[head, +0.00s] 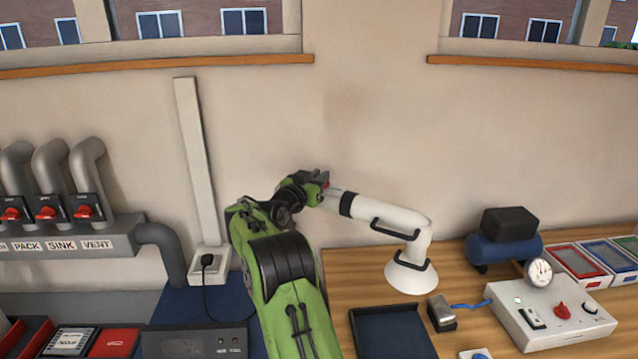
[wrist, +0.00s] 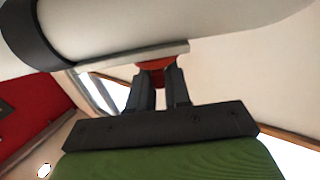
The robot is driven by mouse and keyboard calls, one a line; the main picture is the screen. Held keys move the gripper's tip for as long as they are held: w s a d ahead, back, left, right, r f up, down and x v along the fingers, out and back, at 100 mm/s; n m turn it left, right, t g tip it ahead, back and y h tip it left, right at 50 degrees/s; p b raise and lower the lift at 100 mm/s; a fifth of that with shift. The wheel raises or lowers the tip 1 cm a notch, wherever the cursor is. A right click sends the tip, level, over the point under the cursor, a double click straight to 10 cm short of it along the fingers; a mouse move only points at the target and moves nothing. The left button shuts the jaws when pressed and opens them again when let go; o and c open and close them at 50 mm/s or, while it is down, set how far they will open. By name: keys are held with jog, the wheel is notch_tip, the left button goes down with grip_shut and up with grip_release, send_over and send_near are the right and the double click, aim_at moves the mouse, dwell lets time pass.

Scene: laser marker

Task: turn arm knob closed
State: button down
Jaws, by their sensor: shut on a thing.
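The arm knob is a small red knob (wrist: 156,65) at the end of a pale flat piece on the white extraction arm (head: 385,215). In the head view only a bit of red shows by the arm's upper left end. My gripper (head: 322,180) reaches that end from the left. In the wrist view my gripper (wrist: 160,80) has its two dark fingers shut on the red knob, one on each side. The knob's turn angle is mostly hidden by the fingers. The white arm slopes down right to a cone-shaped hood (head: 411,278) over the wooden bench.
A duct manifold (head: 75,240) with several red handles, labelled PACK, SINK and VENT, stands at left. On the bench (head: 470,345) are a dark blue tray (head: 390,308), a white control box (head: 548,318) with a gauge, and a blue compressor (head: 500,250). A bare wall is behind.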

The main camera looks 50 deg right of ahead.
jog(key=shift+f+g, duration=0.1)
jog(key=shift+g, duration=0.2)
jog(key=c, duration=1.2)
grip_release()
jog(key=shift+o, duration=0.2)
jog(key=b+v, duration=0.4)
jog(key=v, duration=1.1)
jog(key=shift+a, duration=0.45)
